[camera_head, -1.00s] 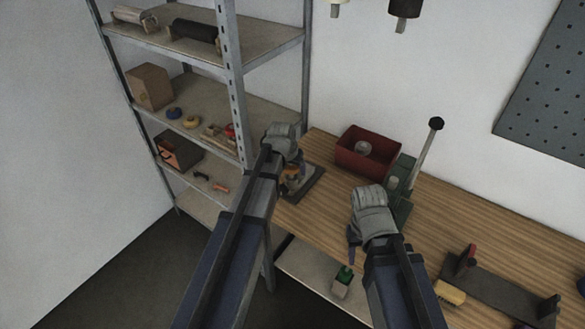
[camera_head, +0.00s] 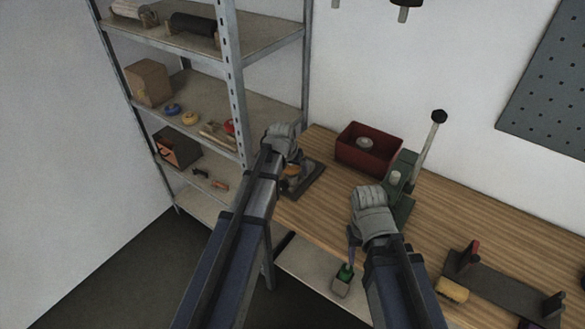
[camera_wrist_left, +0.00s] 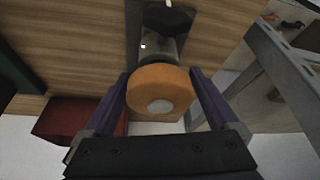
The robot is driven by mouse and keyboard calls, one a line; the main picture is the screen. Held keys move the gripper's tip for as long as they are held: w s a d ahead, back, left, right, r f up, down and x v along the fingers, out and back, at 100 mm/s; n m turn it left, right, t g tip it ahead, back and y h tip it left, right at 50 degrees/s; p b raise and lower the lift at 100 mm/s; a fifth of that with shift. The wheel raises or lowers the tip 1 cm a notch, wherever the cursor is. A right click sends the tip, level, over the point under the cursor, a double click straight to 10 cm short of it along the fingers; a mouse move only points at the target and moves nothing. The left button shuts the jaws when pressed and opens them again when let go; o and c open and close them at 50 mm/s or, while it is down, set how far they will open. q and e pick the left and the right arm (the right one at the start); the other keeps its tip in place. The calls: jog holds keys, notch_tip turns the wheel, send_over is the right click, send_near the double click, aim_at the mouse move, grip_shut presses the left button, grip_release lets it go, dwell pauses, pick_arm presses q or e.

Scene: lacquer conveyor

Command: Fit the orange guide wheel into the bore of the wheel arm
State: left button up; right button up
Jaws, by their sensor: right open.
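The orange guide wheel (camera_wrist_left: 158,92) is between the two purple fingers of my left gripper (camera_wrist_left: 160,85), which touch its sides and look shut on it. In the wrist view the wheel faces the camera, with a pale round hub. Behind it is a grey metal part of the wheel arm (camera_wrist_left: 163,48) over a dark base. The bore is hidden, so I cannot tell whether the wheel is in it. In the head view my left gripper (camera_head: 290,165) mostly covers the wheel above the dark base (camera_head: 312,180). My right gripper (camera_head: 353,240) is open and empty near the bench's front edge.
A red bin (camera_head: 368,148) stands at the back of the wooden bench (camera_head: 440,215). A green lever press (camera_head: 402,190) stands close to my right gripper. A dark fixture (camera_head: 505,290) and a brush (camera_head: 453,290) lie at right. A metal shelf (camera_head: 235,90) rises at left.

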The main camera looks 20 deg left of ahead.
pick_arm(q)
jog(key=shift+o, duration=0.2)
jog(key=shift+r, duration=0.1)
jog(key=p+v, duration=0.7)
jog(key=shift+s+r, duration=0.15)
jog(key=shift+r, duration=0.25)
jog(key=shift+f, duration=0.1)
dwell(0.3)
jog(key=s+d+f+n+g, duration=0.1)
jog(key=s+g, duration=0.1)
jog(key=s, duration=0.7)
jog(key=s+d+f+g, duration=0.1)
jog(key=s+d+g, duration=0.1)
jog(key=s, duration=0.7)
jog(key=s+d+f+m+g+y+b, duration=0.1)
jog(key=s+d+f+m+b, duration=0.1)
jog(key=d, duration=0.8)
jog(key=shift+s+d+m+y, duration=0.2)
jog(key=shift+s+m+y, duration=0.2)
jog(key=shift+s+m, duration=0.6)
jog(key=shift+s+f, duration=0.1)
